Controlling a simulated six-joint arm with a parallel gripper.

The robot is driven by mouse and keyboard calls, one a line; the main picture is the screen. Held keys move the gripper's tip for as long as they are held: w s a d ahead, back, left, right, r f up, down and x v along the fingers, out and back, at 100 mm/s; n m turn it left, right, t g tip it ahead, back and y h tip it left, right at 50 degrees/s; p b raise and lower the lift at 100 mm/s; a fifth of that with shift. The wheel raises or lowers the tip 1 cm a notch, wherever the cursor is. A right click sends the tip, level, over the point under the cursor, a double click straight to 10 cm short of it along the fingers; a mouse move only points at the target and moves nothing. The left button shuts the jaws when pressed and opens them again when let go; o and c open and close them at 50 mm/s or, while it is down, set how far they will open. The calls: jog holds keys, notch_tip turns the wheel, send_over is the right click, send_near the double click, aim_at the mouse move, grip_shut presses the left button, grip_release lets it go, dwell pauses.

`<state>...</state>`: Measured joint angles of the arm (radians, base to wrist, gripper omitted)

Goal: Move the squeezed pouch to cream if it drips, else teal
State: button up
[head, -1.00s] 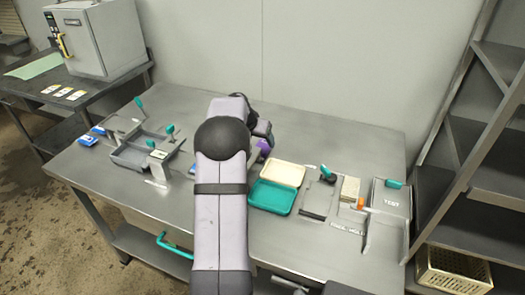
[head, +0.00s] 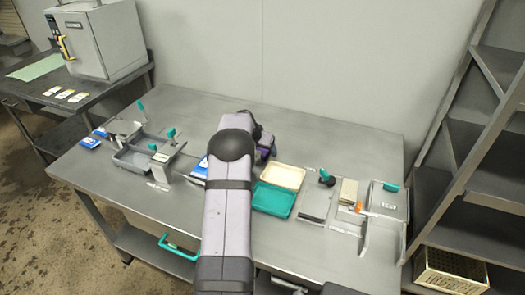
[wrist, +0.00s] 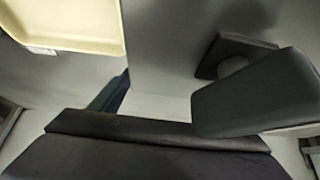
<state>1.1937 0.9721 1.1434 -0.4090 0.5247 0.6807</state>
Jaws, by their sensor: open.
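The cream tray (head: 283,177) lies on the steel table right of my arm, and the teal tray (head: 272,200) lies just in front of it. Both look empty. A blue-and-white pouch (head: 198,172) lies left of my arm, partly hidden by it. My gripper (head: 266,150) is behind my arm near the cream tray, mostly hidden in the head view. In the wrist view its dark fingers (wrist: 170,108) are apart with no pouch visible between them. The cream tray also shows there at upper left (wrist: 70,22). Whether any pouch drips cannot be seen.
A grey fixture with teal handles (head: 145,150) stands at the left, with blue-and-white pouches (head: 90,142) beside it. A station marked TEST (head: 388,203) stands at the right. A shelf rack (head: 475,150) borders the table's right side. The back of the table is clear.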

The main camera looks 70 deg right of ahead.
jog(key=shift+c, duration=0.6)
jog(key=c, duration=1.2)
jog(key=shift+o, duration=0.2)
jog(key=shift+r, duration=0.15)
